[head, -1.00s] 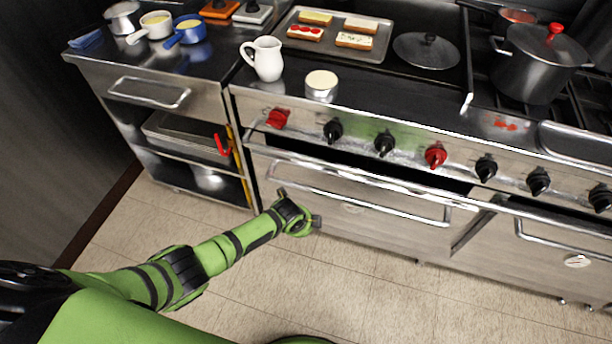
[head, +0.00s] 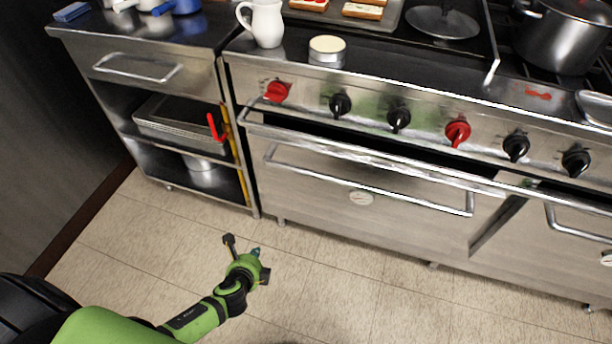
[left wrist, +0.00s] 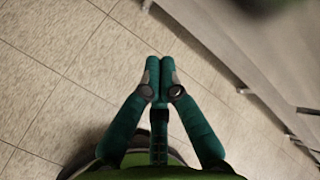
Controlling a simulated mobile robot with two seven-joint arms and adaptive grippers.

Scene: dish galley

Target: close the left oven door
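The left oven door (head: 330,205) is a steel panel with a long bar handle (head: 440,206) and a round badge. Its top edge stands out from the oven front, leaving a dark gap under the knob panel, so it is slightly ajar. My left gripper (head: 256,252) is low over the floor in front of the door's left part, apart from it. In the left wrist view its teal fingers (left wrist: 160,76) meet at the tips with nothing visible between them. A steel front shows at the right there. My right gripper is not in view.
A second oven door (head: 575,240) at the right also shows a dark gap above. Red and black knobs (head: 399,118) line the panel. A white jug (head: 265,24) and a round tin (head: 326,52) stand near the top's front edge. The tiled floor ahead is clear.

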